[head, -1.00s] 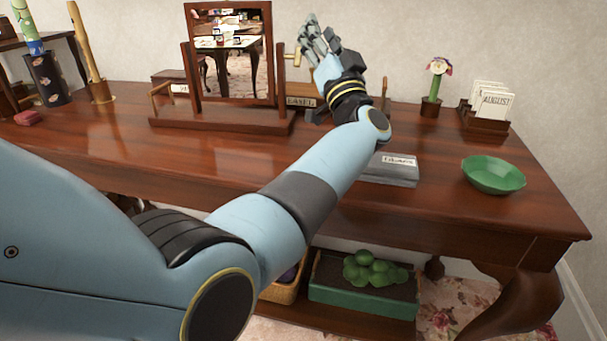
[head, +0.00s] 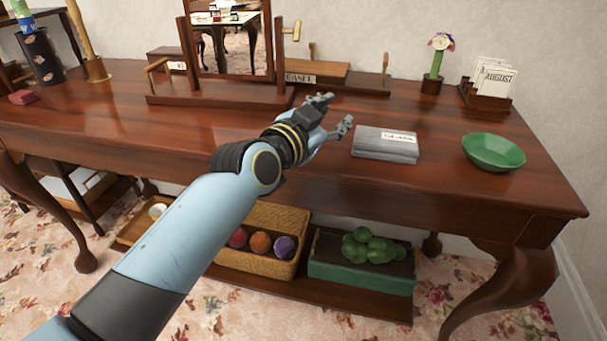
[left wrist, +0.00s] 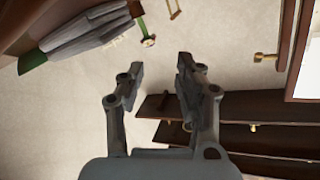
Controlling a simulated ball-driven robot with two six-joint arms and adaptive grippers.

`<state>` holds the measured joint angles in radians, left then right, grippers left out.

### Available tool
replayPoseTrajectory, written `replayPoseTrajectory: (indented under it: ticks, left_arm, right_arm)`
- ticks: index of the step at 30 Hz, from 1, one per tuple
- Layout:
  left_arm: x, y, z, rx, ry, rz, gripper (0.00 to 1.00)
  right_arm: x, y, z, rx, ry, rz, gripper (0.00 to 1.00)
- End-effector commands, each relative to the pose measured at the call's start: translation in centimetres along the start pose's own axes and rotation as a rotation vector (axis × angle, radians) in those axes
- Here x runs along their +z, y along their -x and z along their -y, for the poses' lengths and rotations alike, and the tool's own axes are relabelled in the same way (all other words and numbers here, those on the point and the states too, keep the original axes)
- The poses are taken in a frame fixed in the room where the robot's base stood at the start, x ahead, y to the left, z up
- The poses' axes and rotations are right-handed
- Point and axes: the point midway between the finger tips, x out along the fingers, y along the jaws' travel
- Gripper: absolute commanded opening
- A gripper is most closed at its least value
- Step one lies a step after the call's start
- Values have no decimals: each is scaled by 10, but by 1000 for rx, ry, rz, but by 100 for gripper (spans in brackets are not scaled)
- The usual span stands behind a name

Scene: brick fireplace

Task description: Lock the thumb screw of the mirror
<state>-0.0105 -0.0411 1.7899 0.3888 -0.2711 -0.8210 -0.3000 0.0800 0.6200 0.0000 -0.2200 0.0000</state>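The mirror (head: 226,45) stands in a dark wooden stand (head: 220,99) at the back of the desk, its top cut off in the head view. A brass thumb screw (head: 297,31) sticks out at the right post; a brass screw also shows at right in the left wrist view (left wrist: 265,57). I cannot tell whether it is tight. My left gripper (head: 338,111) is open and empty over the desk, in front and to the right of the stand, apart from the screw. In the left wrist view its fingers (left wrist: 160,68) are spread with nothing between. My right gripper is out of view.
A flower (head: 434,68) and calendar holder (head: 487,98) stand at back right. The desk's front left is clear.

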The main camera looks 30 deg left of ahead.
Motion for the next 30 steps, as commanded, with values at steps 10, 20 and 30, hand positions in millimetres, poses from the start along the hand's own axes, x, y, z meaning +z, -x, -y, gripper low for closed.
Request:
replayPoseTrajectory:
  ticks: [10, 20, 30]
  left_arm:
    - [44, 56, -26, 155, 63, 227, 35]
    - [65, 89, -35, 209, 97, 360, 35]
    - [66, 91, -35, 213, 101, 371, 35]
  right_arm:
    - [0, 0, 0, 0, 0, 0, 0]
    - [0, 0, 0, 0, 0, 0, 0]
    - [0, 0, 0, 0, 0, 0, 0]
